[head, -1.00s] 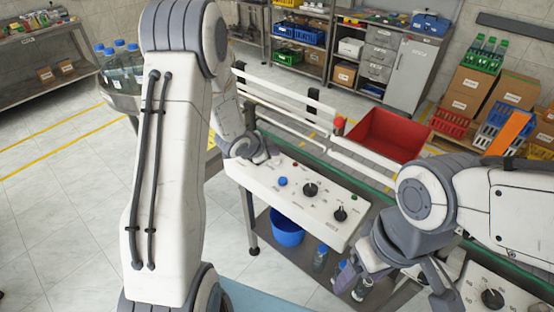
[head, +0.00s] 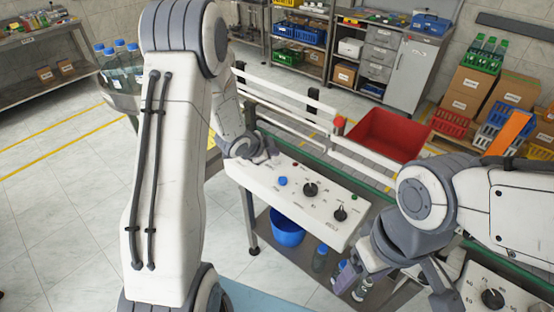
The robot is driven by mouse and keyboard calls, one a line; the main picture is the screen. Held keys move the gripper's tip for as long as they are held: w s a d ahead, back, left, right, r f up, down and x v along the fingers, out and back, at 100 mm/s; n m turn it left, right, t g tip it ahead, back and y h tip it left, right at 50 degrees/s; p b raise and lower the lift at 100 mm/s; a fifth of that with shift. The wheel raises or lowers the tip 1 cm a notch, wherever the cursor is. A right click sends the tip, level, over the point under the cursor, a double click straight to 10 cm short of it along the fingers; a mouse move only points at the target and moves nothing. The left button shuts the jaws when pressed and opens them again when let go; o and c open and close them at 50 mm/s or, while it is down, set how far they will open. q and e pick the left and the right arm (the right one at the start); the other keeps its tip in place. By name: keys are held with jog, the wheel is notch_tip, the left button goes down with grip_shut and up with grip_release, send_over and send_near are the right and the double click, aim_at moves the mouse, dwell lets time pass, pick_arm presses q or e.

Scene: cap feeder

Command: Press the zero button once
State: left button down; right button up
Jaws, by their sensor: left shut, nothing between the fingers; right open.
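The white control panel (head: 262,185) stands at mid-frame in the head view. It carries a blue button (head: 283,181), a large black knob (head: 310,189), a smaller black knob (head: 341,214) and small red and green parts. The labels are too small to read, so I cannot tell which button is the zero button. My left gripper (head: 262,157) is shut and empty over the panel's far left end, up and left of the blue button. Its fingertips are partly hidden, and I cannot tell whether they touch the panel. My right gripper (head: 395,284) is open and empty, right of the panel's near right end.
White rails (head: 290,95) run behind the panel, with a red bin (head: 392,135) beyond them. A blue bucket (head: 288,232) and bottles (head: 320,257) stand below the panel. Another panel with a black knob (head: 492,298) is at lower right. My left arm hides much of the left side.

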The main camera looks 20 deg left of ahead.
aim_at(274, 161)
pick_arm(q)
jog(key=shift+f, duration=0.35)
jog(key=shift+f+b, duration=0.45)
jog(key=shift+b, duration=0.2)
dwell(0.3)
jog(key=shift+r, duration=0.1)
jog(key=shift+r+p, duration=0.75)
jog(key=shift+r, duration=0.1)
notch_tip(274, 161, up, 5)
jog(key=p, duration=0.4)
dwell(0.8)
